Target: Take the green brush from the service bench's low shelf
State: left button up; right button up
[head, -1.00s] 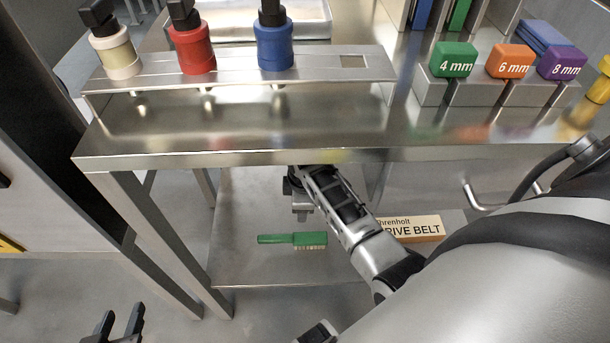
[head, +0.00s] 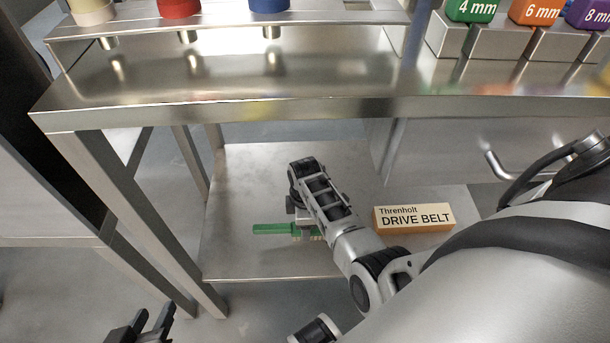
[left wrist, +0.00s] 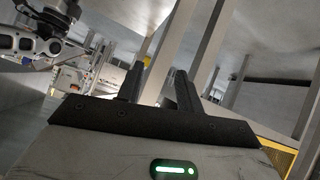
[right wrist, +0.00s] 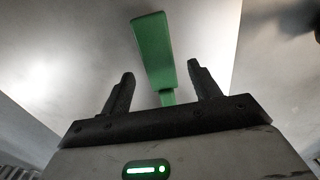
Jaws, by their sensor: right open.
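The green brush (head: 272,229) lies on the low shelf (head: 240,258) of the service bench, its handle toward the left and its pale bristles partly showing. My right gripper (head: 305,226) is over the brush's right part and hides some of it. In the right wrist view, the brush (right wrist: 153,52) appears beyond and between the two spread fingers (right wrist: 160,80); I see no contact. My left gripper (head: 147,326) is open and empty at the lower left, away from the bench. Its spread fingers also show in the left wrist view (left wrist: 158,82).
An orange and cream drive belt box (head: 413,218) lies on the shelf right of my right arm. The bench top's front edge (head: 300,109) overhangs the shelf. A bench leg (head: 130,220) stands left of the shelf. Coloured size blocks (head: 535,12) stand on top.

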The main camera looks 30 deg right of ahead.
notch_tip(320, 180, down, 4)
jog(key=shift+r+b, duration=0.25)
jog(key=shift+b, duration=0.6)
jog(key=shift+f, duration=0.45)
jog(key=c, duration=1.1)
pick_arm(q)
jog(key=shift+w+d+r+t+h, duration=0.1)
jog(key=shift+d+r+t+h, duration=0.15)
jog(key=shift+r+t, duration=0.2)
jog(key=shift+w+d+r+t+h, duration=0.1)
jog(key=shift+d+r+t+h, duration=0.1)
jog(key=shift+r+t, duration=0.2)
pick_arm(e)
jog(key=shift+c, duration=0.2)
pick_arm(q)
jog(key=shift+r, duration=0.1)
